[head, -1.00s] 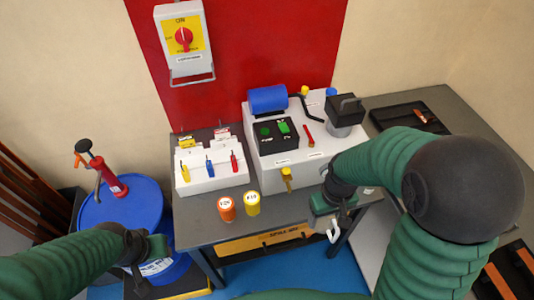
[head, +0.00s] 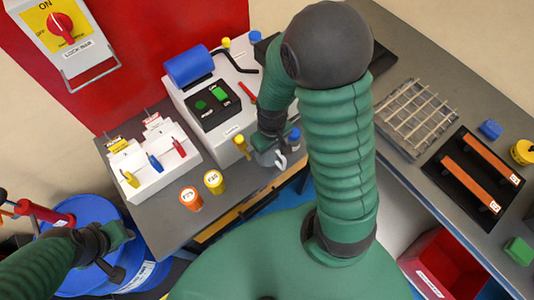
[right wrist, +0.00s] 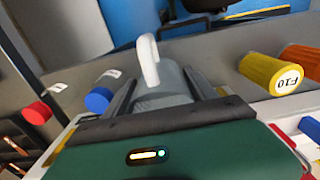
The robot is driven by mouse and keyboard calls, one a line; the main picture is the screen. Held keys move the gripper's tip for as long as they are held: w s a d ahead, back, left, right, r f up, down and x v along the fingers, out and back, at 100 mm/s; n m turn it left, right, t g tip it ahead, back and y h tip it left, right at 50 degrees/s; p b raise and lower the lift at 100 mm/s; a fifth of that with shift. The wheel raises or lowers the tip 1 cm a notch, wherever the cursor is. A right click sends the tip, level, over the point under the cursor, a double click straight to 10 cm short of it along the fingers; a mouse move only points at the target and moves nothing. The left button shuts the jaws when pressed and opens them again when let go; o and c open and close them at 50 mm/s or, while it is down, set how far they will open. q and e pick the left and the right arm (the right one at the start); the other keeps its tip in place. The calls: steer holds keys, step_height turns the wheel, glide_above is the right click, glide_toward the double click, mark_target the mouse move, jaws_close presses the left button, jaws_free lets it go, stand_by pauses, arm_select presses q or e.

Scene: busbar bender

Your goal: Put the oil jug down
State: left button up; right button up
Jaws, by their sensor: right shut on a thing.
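The oil jug is grey with a white curved part on top; it shows in the right wrist view (right wrist: 168,84) between my right gripper's fingers. My right gripper (right wrist: 164,80) is shut on it. In the head view my right gripper (head: 268,152) is by the front of the white machine, near the table's front edge, and the jug's white part (head: 281,160) shows beside it. I cannot tell whether the jug's base touches the table. My left gripper (head: 112,250) is over the blue drum (head: 88,215); its fingers are too unclear to judge.
An orange container (head: 191,199) and a yellow container (head: 214,182) stand left of the jug. The white machine (head: 228,125) is behind. A white tool block (head: 155,160) stands at left. Right are a wire rack (head: 415,118), a black tray (head: 472,170) and a red bin (head: 440,262).

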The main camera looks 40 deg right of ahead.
mark_target(272, 157)
steer(key=f, duration=0.4)
steer(key=shift+w+d+f, duration=0.25)
steer(key=shift+d+f, duration=0.05)
steer(key=shift+d, duration=0.05)
steer(key=shift+s, duration=0.15)
steer(key=shift+c, duration=0.7)
steer(key=shift+a+f+b, duration=0.1)
steer(key=shift+b, duration=0.3)
steer(key=o, duration=1.5)
steer(key=shift+a, duration=0.1)
steer(key=shift+o, duration=0.3)
